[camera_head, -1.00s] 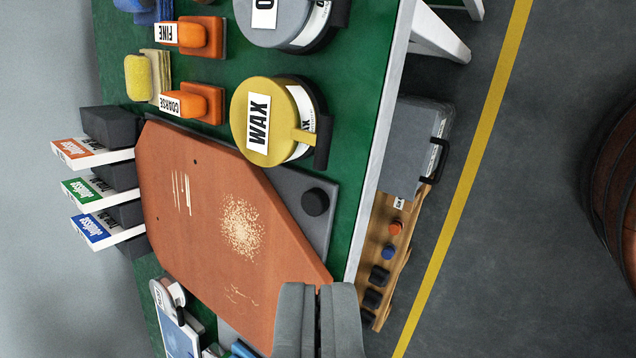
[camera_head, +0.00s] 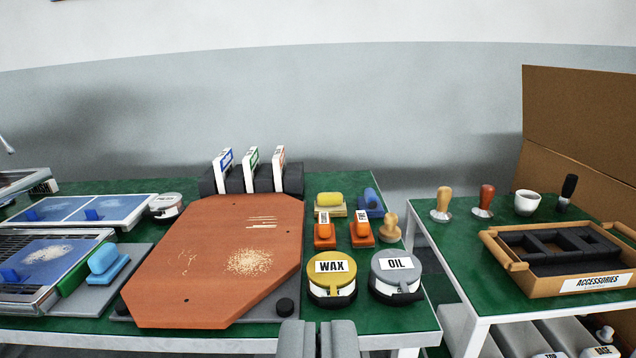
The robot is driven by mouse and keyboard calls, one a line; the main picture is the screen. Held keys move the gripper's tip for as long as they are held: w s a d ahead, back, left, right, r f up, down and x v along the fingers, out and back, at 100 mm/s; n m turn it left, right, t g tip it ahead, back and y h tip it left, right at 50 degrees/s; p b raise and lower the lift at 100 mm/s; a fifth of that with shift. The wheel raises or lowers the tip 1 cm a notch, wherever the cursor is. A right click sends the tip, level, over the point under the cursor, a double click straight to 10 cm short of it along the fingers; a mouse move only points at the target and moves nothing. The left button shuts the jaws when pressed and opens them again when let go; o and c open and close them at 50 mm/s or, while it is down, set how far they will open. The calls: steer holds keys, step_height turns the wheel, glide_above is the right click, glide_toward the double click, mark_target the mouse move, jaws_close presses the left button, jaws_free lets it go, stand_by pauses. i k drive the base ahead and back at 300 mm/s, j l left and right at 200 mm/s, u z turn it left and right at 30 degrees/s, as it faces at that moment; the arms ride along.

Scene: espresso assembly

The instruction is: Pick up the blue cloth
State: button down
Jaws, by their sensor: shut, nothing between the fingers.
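A small blue bundle (camera_head: 371,200), which looks like the blue cloth, sits on a darker blue base at the back right of the green table (camera_head: 400,322). It is right of a yellow sponge (camera_head: 328,199) and behind the orange blocks. My gripper (camera_head: 317,323) is shut and empty at the bottom middle, in front of the table. It is well apart from the blue bundle, which lies farther back and to the right. The bundle is small in the picture, so its folds cannot be told.
A wooden panel (camera_head: 215,255) covers the middle. WAX (camera_head: 332,286) and OIL (camera_head: 396,283) tins stand at the front right, before orange sanding blocks (camera_head: 361,233) and a wooden-handled tool (camera_head: 390,228). A second table (camera_head: 455,270) holds tampers, a cup (camera_head: 527,201) and an accessories tray (camera_head: 560,292).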

mark_target(371, 203)
steer(key=u, duration=1.6)
steer(key=z, duration=1.85)
steer(key=i+l+u, duration=0.1)
steer(key=i+l, duration=0.2)
steer(key=i, duration=0.25)
steer(key=i+l+u, duration=0.15)
steer(key=i+l, duration=0.15)
steer(key=i, duration=0.3)
